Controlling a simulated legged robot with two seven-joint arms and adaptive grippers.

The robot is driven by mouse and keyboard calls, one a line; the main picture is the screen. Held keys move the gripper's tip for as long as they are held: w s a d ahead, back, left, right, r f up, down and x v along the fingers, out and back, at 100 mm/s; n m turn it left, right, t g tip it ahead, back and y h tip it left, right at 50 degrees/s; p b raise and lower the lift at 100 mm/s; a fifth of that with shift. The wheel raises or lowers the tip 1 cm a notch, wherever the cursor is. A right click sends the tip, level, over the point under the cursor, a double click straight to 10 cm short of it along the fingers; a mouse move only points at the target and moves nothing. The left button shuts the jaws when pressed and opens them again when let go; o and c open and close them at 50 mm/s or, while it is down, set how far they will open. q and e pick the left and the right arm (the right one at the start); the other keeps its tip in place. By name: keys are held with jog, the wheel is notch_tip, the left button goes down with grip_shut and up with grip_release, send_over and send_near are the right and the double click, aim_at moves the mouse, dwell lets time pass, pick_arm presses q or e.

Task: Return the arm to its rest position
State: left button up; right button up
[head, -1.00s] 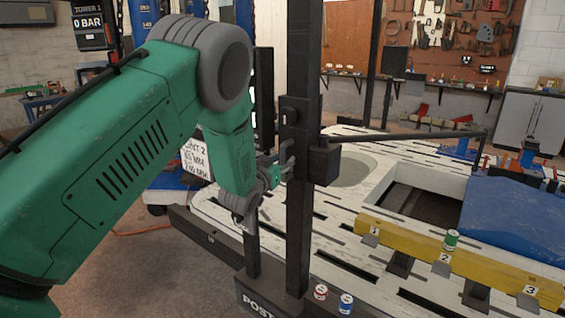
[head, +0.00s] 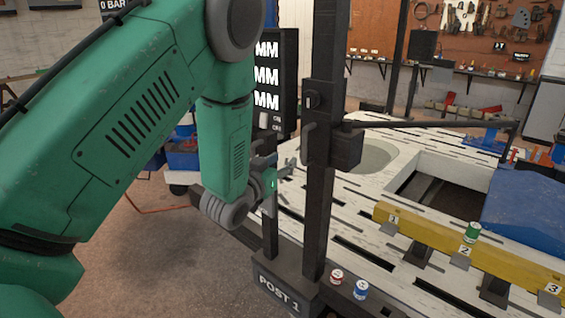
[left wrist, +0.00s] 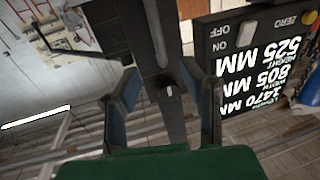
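My green left arm (head: 150,110) comes in from the left and reaches toward the dark upright post (head: 320,205) marked POST 1. My left gripper (head: 284,169) is just left of the post, with a gap between them. In the left wrist view its two fingers (left wrist: 162,75) stand apart with nothing held. The post's dark column (left wrist: 166,45) with a small light knob shows beyond and between them. My right gripper is not in view.
A dark readout box (head: 275,85) stands behind my arm. A slotted white bench (head: 350,205) carries a yellow numbered rail (head: 415,234) with a green can (head: 472,231). A red-white can (head: 336,277) and a blue-white can (head: 361,289) stand near the post base. A thin bar (head: 430,122) sticks out rightward.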

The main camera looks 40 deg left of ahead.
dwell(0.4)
pick_arm(q)
jog(key=s+d+f+g, duration=0.2)
jog(key=s+f+g, duration=0.15)
jog(key=f, duration=0.35)
jog(key=s+d+f+g+h, duration=0.1)
jog(key=s+d+f+g, duration=0.1)
jog(key=s+f, duration=0.3)
jog(key=s+d+f+g, duration=0.2)
jog(key=s+f, duration=0.1)
jog(key=f, duration=0.5)
jog(key=s+d+f+g, duration=0.2)
jog(key=s+f+g, duration=0.1)
jog(key=s, duration=0.5)
jog(key=s+d+f+m+g, duration=0.1)
jog(key=s+d+f+g, duration=0.2)
jog(key=s, duration=0.6)
jog(key=s+d+f+m+g+h, duration=0.1)
jog(key=s+d+f+g, duration=0.1)
jog(key=s+f, duration=0.4)
jog(key=shift+s+d+g, duration=0.35)
jog(key=shift+s+g, duration=0.5)
jog(key=shift+s, duration=0.35)
jog(key=shift+w, duration=0.2)
